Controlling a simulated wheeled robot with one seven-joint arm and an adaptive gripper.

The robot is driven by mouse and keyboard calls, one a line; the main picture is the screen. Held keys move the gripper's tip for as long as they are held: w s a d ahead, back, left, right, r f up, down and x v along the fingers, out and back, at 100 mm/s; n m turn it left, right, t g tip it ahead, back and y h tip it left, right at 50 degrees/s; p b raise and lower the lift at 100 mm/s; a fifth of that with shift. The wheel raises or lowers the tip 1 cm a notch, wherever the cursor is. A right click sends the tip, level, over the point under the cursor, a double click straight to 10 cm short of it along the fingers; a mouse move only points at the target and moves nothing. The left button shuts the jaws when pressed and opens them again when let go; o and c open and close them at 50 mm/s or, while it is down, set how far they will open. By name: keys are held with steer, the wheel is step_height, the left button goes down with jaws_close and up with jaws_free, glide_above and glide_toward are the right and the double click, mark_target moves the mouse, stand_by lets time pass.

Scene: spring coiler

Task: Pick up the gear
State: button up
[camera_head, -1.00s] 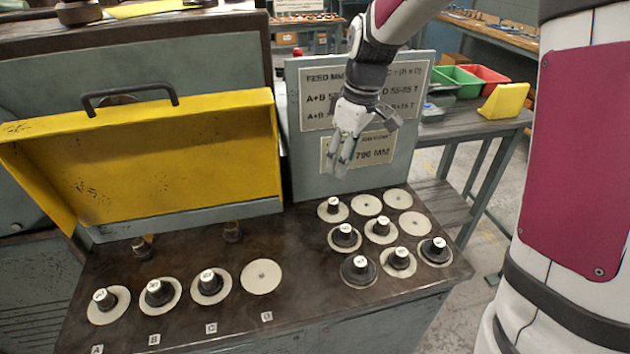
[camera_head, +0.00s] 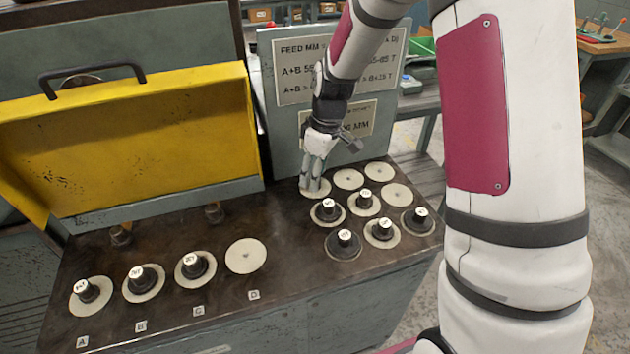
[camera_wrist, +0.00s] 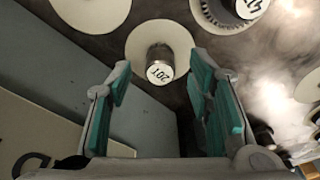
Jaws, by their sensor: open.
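A small gear with a round white-topped post marked "20T" (camera_wrist: 160,68) stands on a pale disc (camera_wrist: 141,38) in the wrist view. In the head view, my gripper (camera_head: 316,185) is over the back-left disc of the right-hand group and hides the gear there. My gripper also shows in the wrist view (camera_wrist: 161,82), open and pointing down at the gear. The post appears between the two fingers, with space on both sides. I cannot tell how far the fingertips are above the disc.
Several other gears stand close by, such as one (camera_head: 328,209) in front and one (camera_head: 365,199) to the right. Bare discs (camera_head: 348,179) lie beside them. A sign panel (camera_head: 283,120) rises behind. Labelled spots A to D lie left, with D's disc (camera_head: 246,257) bare.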

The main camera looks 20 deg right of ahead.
steer(key=shift+w+a+f, duration=0.1)
steer(key=shift+f, duration=0.85)
jaws_close()
steer(key=shift+r, duration=0.15)
